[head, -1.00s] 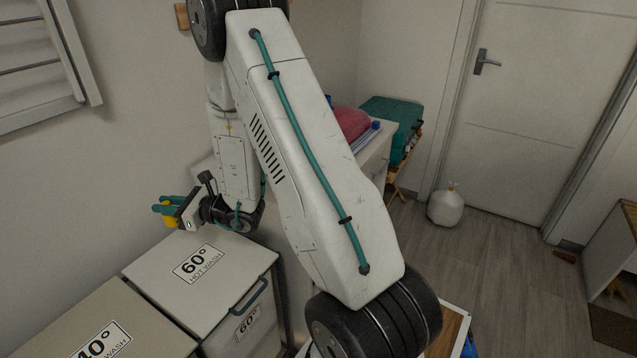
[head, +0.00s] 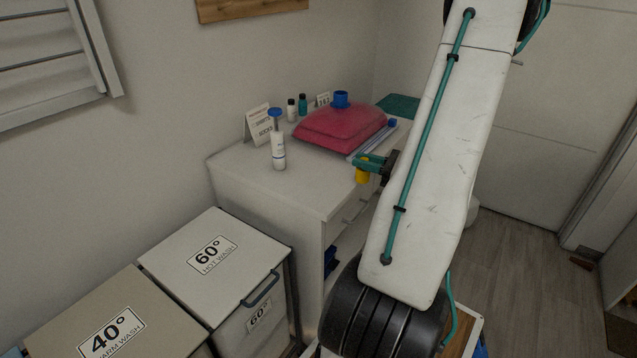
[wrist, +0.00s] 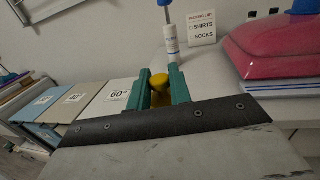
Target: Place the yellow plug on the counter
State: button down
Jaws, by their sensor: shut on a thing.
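The yellow plug (head: 362,177) is between the green fingers of my gripper (head: 371,162), which is shut on it. In the head view the plug hangs just past the front edge of the white counter (head: 310,178), near its right part. I cannot tell its exact height over the counter. In the wrist view the plug (wrist: 158,83) shows as a rounded yellow top between the fingertips (wrist: 160,90), with the counter (wrist: 205,60) beyond. The lower part of the plug is partly hidden by the fingers.
A white bottle (head: 278,152), a sign card (head: 258,122) and small bottles stand at the left and back. The counter's front left is clear. Laundry bins (head: 215,255) stand left.

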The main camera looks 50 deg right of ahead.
jog(key=x, duration=0.4)
jog(key=f+x, duration=0.1)
jog(key=x, duration=0.8)
jog(key=shift+w+d+f, duration=0.15)
jog(key=shift+d+f, duration=0.2)
jog(key=shift+f, duration=0.05)
jog(key=shift+w+f, duration=0.2)
jog(key=shift+f, duration=1.55)
jog(key=shift+f, duration=0.1)
jog(key=shift+f, duration=0.1)
jog(key=c, duration=1.3)
grip_release()
